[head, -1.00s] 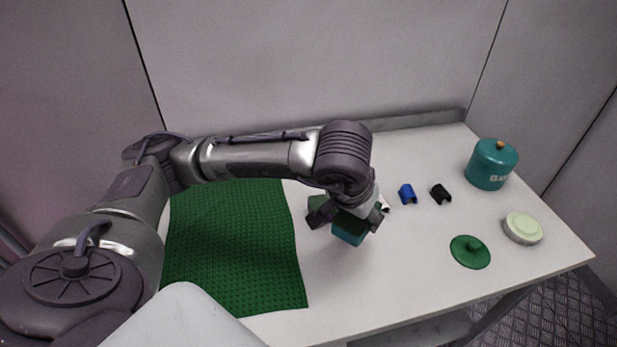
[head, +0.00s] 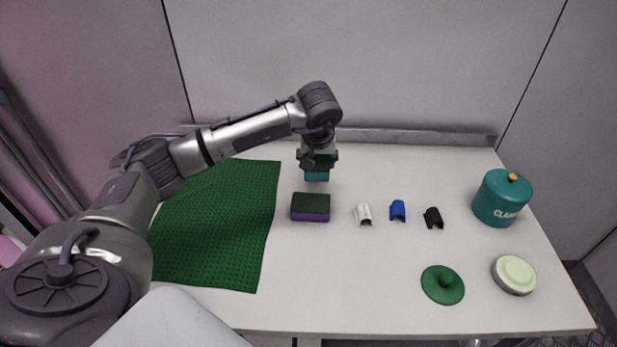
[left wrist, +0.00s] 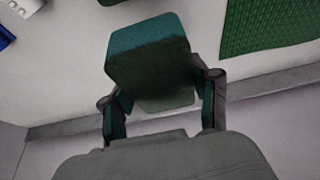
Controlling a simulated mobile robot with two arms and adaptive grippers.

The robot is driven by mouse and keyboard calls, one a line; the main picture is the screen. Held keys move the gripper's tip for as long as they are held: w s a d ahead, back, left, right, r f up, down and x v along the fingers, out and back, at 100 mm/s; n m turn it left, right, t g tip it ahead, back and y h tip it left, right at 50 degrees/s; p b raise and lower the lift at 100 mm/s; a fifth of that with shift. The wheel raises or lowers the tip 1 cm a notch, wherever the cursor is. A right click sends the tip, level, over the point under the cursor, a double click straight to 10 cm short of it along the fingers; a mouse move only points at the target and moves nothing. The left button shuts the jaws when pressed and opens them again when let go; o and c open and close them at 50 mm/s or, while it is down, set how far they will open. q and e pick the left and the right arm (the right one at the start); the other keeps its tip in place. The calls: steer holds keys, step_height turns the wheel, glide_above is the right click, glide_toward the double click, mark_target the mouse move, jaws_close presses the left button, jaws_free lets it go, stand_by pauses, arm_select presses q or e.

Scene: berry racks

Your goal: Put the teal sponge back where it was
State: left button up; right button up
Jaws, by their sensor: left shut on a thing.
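The teal sponge (head: 317,176) has a teal part and a dark green part. My left gripper (head: 318,160) is shut on it at the back of the table, behind the purple sponge. In the left wrist view the teal sponge (left wrist: 150,45) sits between the two fingers of the left gripper (left wrist: 163,108) and reaches out past them. I cannot tell whether it touches the tabletop. My right gripper is not in view.
A purple sponge with a dark green top (head: 310,216) lies in front. White (head: 363,214), blue (head: 398,211) and black (head: 433,218) clips stand right. A green mat (head: 215,225) lies left; a teal canister (head: 500,200), green lid (head: 442,284) and pale round dish (head: 514,275) lie right.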

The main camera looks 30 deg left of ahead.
arm_select(q)
steer(key=w+a+f, duration=0.1)
steer(key=a+f+b, duration=0.1)
steer(key=shift+w+a+f, duration=0.25)
steer(key=shift+w+a, duration=0.1)
steer(key=shift+w+a+f+b, duration=0.15)
steer(key=shift+w+a+b, duration=0.1)
steer(key=shift+a+b, duration=0.2)
step_height(320, 180, down, 4)
steer(key=b, duration=0.3)
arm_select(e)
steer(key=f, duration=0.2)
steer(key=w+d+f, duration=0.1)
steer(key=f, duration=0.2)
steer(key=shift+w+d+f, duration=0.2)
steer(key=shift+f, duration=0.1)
arm_select(q)
steer(key=shift+s, duration=0.1)
steer(key=o, duration=1.2)
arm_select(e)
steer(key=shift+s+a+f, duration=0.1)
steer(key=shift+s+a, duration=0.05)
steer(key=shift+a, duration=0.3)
